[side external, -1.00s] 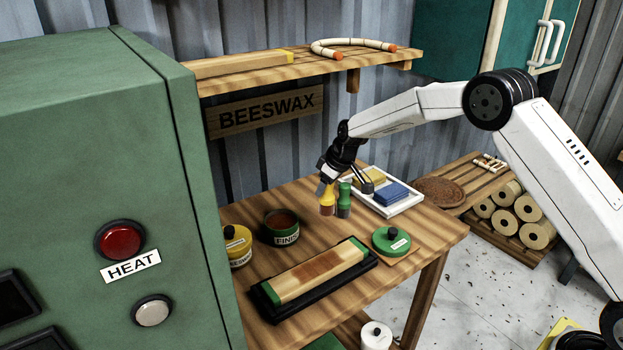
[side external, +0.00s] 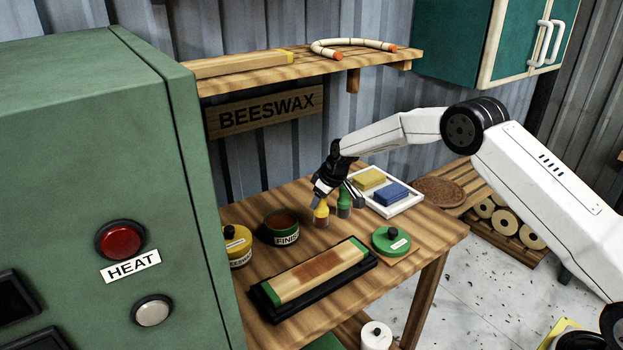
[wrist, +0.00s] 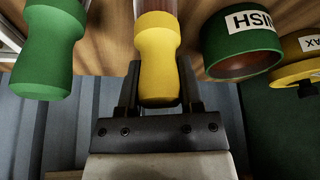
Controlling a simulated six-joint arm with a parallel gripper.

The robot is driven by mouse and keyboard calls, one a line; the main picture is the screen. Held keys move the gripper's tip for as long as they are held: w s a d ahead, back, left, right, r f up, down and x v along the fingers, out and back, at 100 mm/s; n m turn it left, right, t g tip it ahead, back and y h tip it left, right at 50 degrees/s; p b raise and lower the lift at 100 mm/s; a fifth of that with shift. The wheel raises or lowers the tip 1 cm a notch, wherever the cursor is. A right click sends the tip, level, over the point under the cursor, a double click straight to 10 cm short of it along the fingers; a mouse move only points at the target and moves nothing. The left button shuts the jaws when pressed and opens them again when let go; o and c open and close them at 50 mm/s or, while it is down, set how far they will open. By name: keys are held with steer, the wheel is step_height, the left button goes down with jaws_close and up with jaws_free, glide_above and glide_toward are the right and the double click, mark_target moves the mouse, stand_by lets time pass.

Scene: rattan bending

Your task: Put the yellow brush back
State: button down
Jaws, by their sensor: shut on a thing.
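The yellow brush (side external: 321,212) is upright over the wooden bench, left of the green brush (side external: 344,200). My gripper (side external: 322,196) is shut on the yellow handle from above. In the wrist view the yellow brush (wrist: 157,60) sits between the two fingers of my gripper (wrist: 157,85). The green brush (wrist: 48,50) shows at the left there, apart from the fingers. The side view does not show clearly whether the yellow brush's lower end touches the bench.
The open green finish tin (side external: 282,226) stands close left of the yellow brush. A yellow beeswax tin (side external: 237,245) is farther left. A white tray (side external: 402,207) with sponge-like blocks is behind right. A wooden block in a black holder (side external: 316,275) and a green lid (side external: 391,241) lie in front.

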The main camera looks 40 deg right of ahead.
steer(key=shift+f, duration=0.2)
steer(key=shift+c, duration=1.2)
jaws_free()
steer(key=shift+f, duration=0.1)
steer(key=v, duration=1.2)
steer(key=shift+s, duration=0.1)
steer(key=s+a+f+m+g+h, duration=0.1)
steer(key=s+m, duration=0.3)
steer(key=s, duration=2.8)
steer(key=shift+s+a+f+m+g+h, duration=0.3)
steer(key=shift+a+f+h, duration=0.1)
steer(key=shift+a+f, duration=0.15)
